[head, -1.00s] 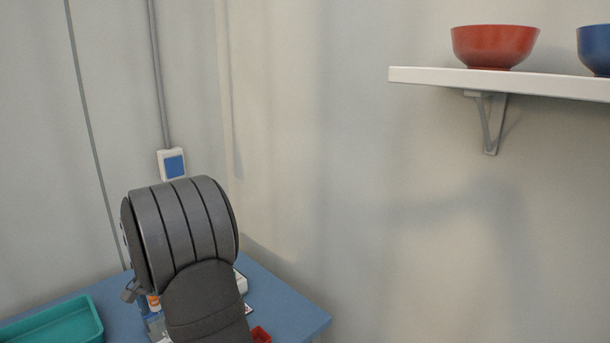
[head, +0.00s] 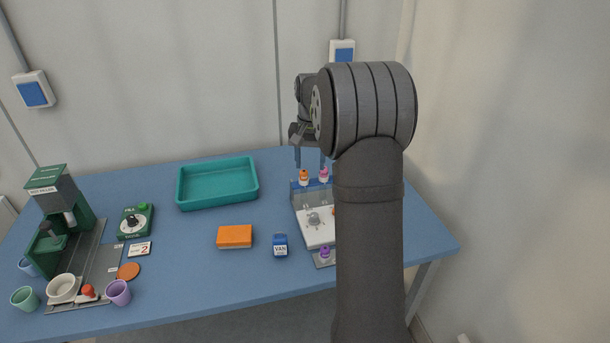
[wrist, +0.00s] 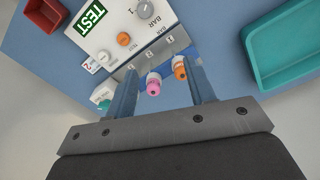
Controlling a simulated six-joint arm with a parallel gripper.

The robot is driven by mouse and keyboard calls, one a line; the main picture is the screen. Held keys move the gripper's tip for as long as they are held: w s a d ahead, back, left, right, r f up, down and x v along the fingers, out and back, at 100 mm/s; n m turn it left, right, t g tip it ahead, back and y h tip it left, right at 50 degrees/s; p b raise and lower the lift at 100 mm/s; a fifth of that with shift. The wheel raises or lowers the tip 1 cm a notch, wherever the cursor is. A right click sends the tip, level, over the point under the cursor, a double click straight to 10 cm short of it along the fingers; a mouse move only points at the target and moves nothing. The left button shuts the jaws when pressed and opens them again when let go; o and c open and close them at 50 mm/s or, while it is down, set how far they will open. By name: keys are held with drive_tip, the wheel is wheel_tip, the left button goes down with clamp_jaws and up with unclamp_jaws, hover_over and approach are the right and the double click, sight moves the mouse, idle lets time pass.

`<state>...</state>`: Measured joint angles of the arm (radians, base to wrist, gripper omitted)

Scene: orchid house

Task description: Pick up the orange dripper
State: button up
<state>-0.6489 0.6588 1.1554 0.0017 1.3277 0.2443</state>
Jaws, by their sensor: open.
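The orange dripper (head: 304,177), a small white bottle with an orange top, stands at the back edge of a clear and white device in the head view. It also shows in the wrist view (wrist: 180,70). A pink-topped dripper (head: 323,175) stands beside it and also shows in the wrist view (wrist: 153,85). My gripper (head: 310,160) is open and points down over these two. In the wrist view, both tops lie between the fingers (wrist: 163,72), the orange one close to the right finger. I cannot tell the exact height gap. My arm hides part of the device.
A teal-topped dripper (wrist: 103,98) is near the left finger. The device (wrist: 117,35) has knobs and a TEST label. A teal tray (head: 216,185) lies left of it. An orange block (head: 234,237) and blue VAN box (head: 280,245) are in front; a green machine (head: 62,205) stands far left.

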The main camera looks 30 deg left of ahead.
drive_tip(key=w+a+r+n, duration=0.3)
drive_tip(key=a+r+n, duration=0.2)
drive_tip(key=r+n, duration=0.4)
hover_over(304, 171)
drive_tip(key=shift+n, duration=0.4)
drive_tip(key=f, duration=1.1)
drive_tip(key=shift+s+a, duration=0.1)
drive_tip(key=shift+s, duration=0.25)
drive_tip(key=shift+w+f, duration=0.15)
drive_tip(key=shift+f, duration=1.2)
drive_tip(key=shift+w+f, duration=0.15)
drive_tip(key=shift+f, duration=1.2)
drive_tip(key=c, duration=1.1)
